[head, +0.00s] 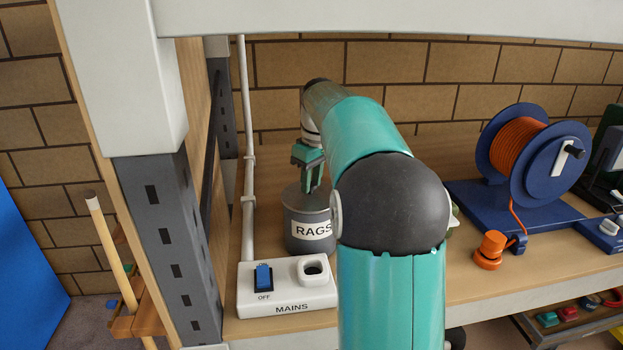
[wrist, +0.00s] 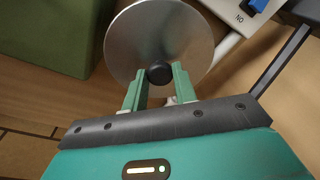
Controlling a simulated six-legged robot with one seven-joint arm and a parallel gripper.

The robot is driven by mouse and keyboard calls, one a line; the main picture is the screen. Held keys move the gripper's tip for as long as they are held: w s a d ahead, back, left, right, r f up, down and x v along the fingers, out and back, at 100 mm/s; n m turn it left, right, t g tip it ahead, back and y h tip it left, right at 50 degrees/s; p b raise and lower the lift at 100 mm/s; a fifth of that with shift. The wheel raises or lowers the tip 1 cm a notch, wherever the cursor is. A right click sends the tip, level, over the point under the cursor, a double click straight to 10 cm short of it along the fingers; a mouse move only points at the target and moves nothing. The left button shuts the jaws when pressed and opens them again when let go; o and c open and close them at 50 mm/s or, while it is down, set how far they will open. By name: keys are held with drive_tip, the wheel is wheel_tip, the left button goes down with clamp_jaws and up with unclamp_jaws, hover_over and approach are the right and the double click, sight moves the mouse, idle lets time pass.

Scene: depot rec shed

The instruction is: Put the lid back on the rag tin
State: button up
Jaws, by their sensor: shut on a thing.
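The rag tin (head: 297,238) is a grey cylinder with a white RAGS label, standing on the wooden bench. The lid (wrist: 135,45) is a round silvery disc with a black knob (wrist: 159,72) in the wrist view. My gripper (head: 312,187) points down over the tin's top in the head view. Its green fingers (wrist: 158,88) are shut on the knob in the wrist view. The lid hides whatever is below it there. In the head view a grey top (head: 298,202) shows at the tin's mouth; I cannot tell whether the lid is seated or just above.
A white MAINS box (head: 285,287) with a blue switch stands just in front of the tin. A grey pipe (head: 248,140) runs up behind. A blue reel (head: 540,150) of orange cable is at right. A dark green block (wrist: 50,35) stands beside the lid in the wrist view.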

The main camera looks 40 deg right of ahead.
idle(0.8)
drive_tip(key=o, duration=1.5)
drive_tip(key=shift+r, duration=3.45)
clamp_jaws()
drive_tip(key=shift+f, duration=0.75)
drive_tip(key=shift+f, duration=0.35)
